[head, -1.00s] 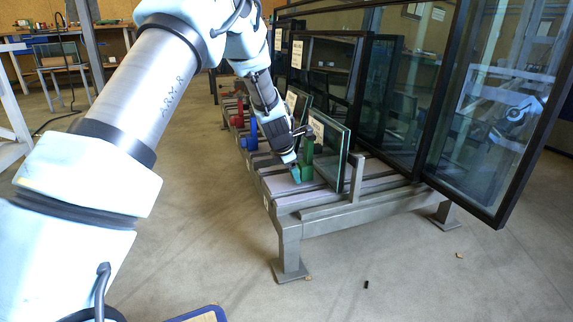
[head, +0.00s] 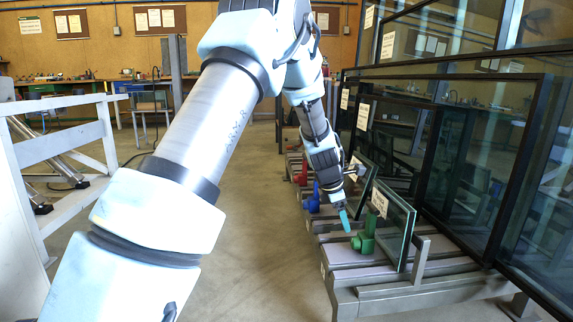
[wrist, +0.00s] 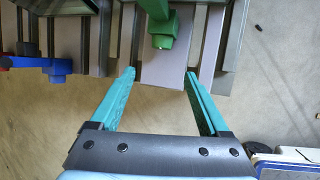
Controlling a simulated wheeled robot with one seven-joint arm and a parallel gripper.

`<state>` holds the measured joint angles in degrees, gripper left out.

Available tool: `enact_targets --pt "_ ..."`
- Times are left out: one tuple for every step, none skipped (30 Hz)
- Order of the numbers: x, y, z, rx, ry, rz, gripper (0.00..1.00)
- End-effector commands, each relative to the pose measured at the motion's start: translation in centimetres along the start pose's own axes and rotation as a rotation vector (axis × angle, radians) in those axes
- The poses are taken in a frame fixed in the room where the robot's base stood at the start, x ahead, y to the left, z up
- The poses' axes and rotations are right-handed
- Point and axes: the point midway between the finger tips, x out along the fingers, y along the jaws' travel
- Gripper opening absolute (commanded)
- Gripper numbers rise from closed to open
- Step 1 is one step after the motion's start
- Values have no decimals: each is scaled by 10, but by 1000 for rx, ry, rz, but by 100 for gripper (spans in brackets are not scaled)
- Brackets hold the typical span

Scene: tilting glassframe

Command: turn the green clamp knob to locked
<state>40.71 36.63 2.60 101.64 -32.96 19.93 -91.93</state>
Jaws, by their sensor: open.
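The green clamp (head: 367,243) sits on the near end of the grey rack, at the foot of a leaning glass pane (head: 396,226). In the wrist view the clamp (wrist: 181,22) is at the top centre, with its knob (wrist: 163,41) at its near end. My gripper (head: 346,221) is open and empty, its teal fingers just above and left of the clamp in the head view. In the wrist view my gripper (wrist: 161,73) has its fingertips short of the knob, one to each side, with a gap. I cannot tell the knob's lock setting.
A blue clamp (head: 313,200) and a red clamp (head: 301,174) stand farther along the rack (head: 372,303). Large dark-framed glass panels (head: 450,170) rise at the right. The floor left of the rack is clear up to a white frame (head: 75,150).

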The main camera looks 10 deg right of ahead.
Motion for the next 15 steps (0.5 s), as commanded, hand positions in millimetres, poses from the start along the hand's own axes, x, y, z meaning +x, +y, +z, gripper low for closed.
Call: enact_targets --pt "-14 3 -4 19 7 0 79" --pt "-18 4 -6 33 10 -1 79" --pt "-25 5 -9 53 15 -1 79" --pt "-30 6 -12 68 19 -2 79" --pt "-36 7 -15 82 23 -3 79" --pt "-42 8 -18 102 27 -4 79" --pt "-47 8 -21 115 31 -5 79" --pt "-52 9 -24 130 34 -6 79" --pt "-59 10 -27 149 39 -7 79" --pt "-64 10 -30 165 43 -7 79" --pt "-69 11 -32 178 46 -9 79" --pt "-76 11 -36 198 51 -11 79" --pt "-81 11 -38 212 55 -12 79" --pt "-86 12 -41 228 58 -13 79" --pt "-93 13 -45 246 63 -14 79"
